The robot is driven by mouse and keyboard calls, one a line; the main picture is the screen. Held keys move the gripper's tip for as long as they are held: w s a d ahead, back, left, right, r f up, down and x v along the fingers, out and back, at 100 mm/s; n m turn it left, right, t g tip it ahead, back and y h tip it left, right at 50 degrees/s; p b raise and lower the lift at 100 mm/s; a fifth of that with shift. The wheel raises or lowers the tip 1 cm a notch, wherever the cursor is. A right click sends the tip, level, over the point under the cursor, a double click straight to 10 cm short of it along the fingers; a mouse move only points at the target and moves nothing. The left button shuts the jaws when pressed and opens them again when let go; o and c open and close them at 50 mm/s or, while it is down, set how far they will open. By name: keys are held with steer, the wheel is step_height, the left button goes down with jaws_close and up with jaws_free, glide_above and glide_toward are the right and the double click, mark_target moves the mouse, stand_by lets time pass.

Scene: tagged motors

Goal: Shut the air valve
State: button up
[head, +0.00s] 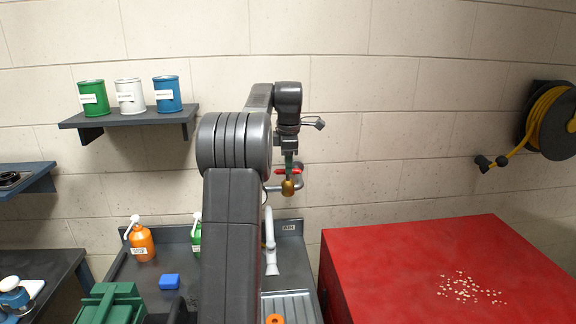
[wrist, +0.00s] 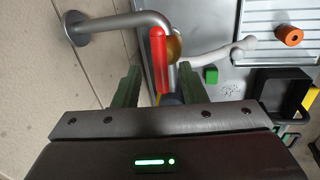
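The air valve has a red lever handle (head: 288,171) and a brass body (head: 288,187) on a grey pipe (head: 272,189) at the wall. In the head view the lever lies roughly level. My gripper (head: 289,158) is just above it. In the wrist view my gripper (wrist: 158,68) has its two green fingers apart, and the red lever (wrist: 157,50) shows between them, with a gap on each side. The brass body (wrist: 174,47) is partly hidden behind the lever. I cannot tell how deep the lever sits between the fingers.
A red cabinet (head: 440,270) is at right. A shelf (head: 130,118) with paint cans and a hose reel (head: 552,120) are on the wall.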

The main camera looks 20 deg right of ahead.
steer(key=shift+w+f, duration=0.15)
steer(key=shift+f, duration=0.7)
steer(key=shift+c, duration=0.5)
jaws_close()
